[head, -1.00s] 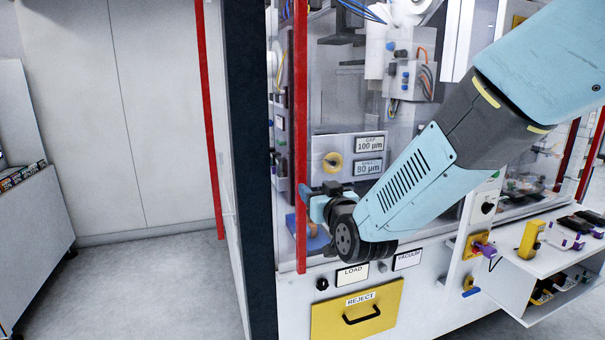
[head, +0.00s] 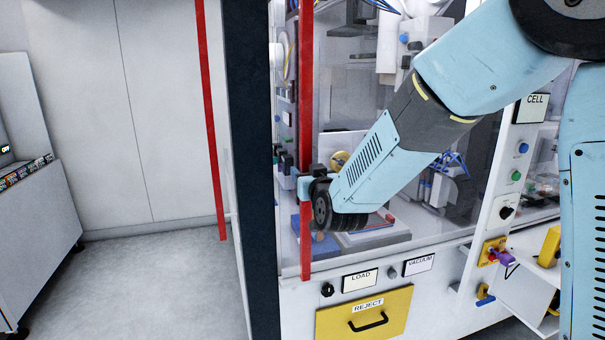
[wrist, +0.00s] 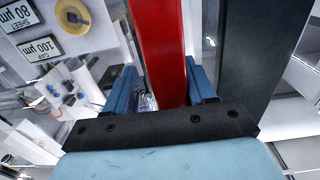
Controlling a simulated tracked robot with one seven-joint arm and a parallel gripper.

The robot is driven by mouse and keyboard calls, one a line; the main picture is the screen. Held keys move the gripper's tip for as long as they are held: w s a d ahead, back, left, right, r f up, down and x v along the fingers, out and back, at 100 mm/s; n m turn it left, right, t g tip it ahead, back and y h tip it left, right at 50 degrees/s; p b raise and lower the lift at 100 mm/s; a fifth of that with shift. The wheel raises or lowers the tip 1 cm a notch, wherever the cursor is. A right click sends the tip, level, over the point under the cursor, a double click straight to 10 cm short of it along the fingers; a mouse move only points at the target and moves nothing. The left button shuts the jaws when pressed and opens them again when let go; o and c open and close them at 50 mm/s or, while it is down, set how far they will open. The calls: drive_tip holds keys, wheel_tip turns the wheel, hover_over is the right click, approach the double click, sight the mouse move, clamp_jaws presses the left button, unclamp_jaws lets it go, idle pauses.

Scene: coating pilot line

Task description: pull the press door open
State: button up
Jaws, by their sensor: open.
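The press door is a clear panel (head: 365,110) with a red upright bar (head: 306,110) along its left edge. It looks shut against the front of the press. My gripper (head: 306,186) is at the lower part of this bar, partly hidden by my own wrist. In the wrist view, the red bar (wrist: 160,45) passes between the two blue fingers of my gripper (wrist: 163,88). The fingers are open, with a gap visible on the left side of the bar. Whether either finger touches it is hard to tell.
A dark post (head: 250,150) stands close to the left of the bar. Below the door are a LOAD label (head: 360,278) and a yellow REJECT drawer (head: 365,312). A shelf (head: 525,270) juts out at right. The floor (head: 165,280) at left is clear.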

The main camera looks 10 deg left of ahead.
drive_tip(key=shift+s+a, duration=0.1)
drive_tip(key=shift+a, duration=0.25)
drive_tip(key=shift+c, duration=0.2)
drive_tip(key=shift+s+a, duration=0.1)
drive_tip(key=c, duration=0.3)
clamp_jaws()
